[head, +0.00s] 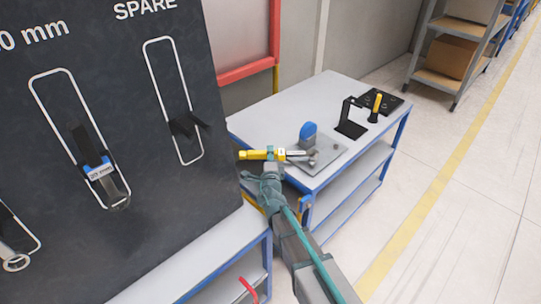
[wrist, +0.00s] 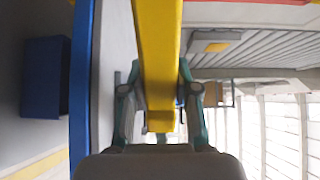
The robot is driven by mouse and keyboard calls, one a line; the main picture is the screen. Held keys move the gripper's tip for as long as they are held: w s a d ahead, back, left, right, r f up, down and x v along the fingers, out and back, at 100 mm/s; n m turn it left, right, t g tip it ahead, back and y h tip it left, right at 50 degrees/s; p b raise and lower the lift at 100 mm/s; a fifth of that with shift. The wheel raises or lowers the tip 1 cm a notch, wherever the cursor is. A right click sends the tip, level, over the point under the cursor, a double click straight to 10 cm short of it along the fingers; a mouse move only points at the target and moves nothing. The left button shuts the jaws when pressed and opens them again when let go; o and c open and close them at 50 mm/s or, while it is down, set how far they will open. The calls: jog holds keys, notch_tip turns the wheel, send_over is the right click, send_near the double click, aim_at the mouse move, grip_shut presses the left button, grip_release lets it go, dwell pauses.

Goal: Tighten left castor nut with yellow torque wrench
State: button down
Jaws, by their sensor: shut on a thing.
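My gripper (head: 271,160) is shut on the yellow torque wrench (head: 252,155), holding it roughly level in front of the far bench. Its grey head end points right, over the near part of the grey castor plate (head: 332,152). In the wrist view the yellow wrench (wrist: 158,60) runs between the two fingers of my gripper (wrist: 158,100). A castor with a blue wheel (head: 308,130) stands on the plate, just behind the wrench head. Small metal parts show by the wrench head; I cannot tell which is the left nut or whether the wrench touches it.
A black stand (head: 350,120) and a black tray (head: 386,101) with a yellow-handled tool (head: 376,103) are at the back of the bench (head: 262,117). A dark tool board (head: 120,190) with a blue wrench (head: 98,168) stands close on the left. The floor at right is clear.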

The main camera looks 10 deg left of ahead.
jog(key=shift+f+b, duration=0.75)
jog(key=shift+f, duration=0.05)
dwell(1.1)
jog(key=shift+w+a+m+h+p, duration=0.15)
jog(key=shift+w+m+h+p, duration=0.3)
jog(key=shift+p, duration=1.15)
jog(key=shift+w+a+m+t+h+p, duration=0.15)
jog(key=shift+w+m+h+p, duration=0.4)
jog(key=shift+p, duration=0.85)
jog(key=shift+w+m+t+h+p, duration=0.2)
jog(key=shift+w+h+p, duration=0.45)
jog(key=shift+h+p, duration=0.55)
dwell(1.9)
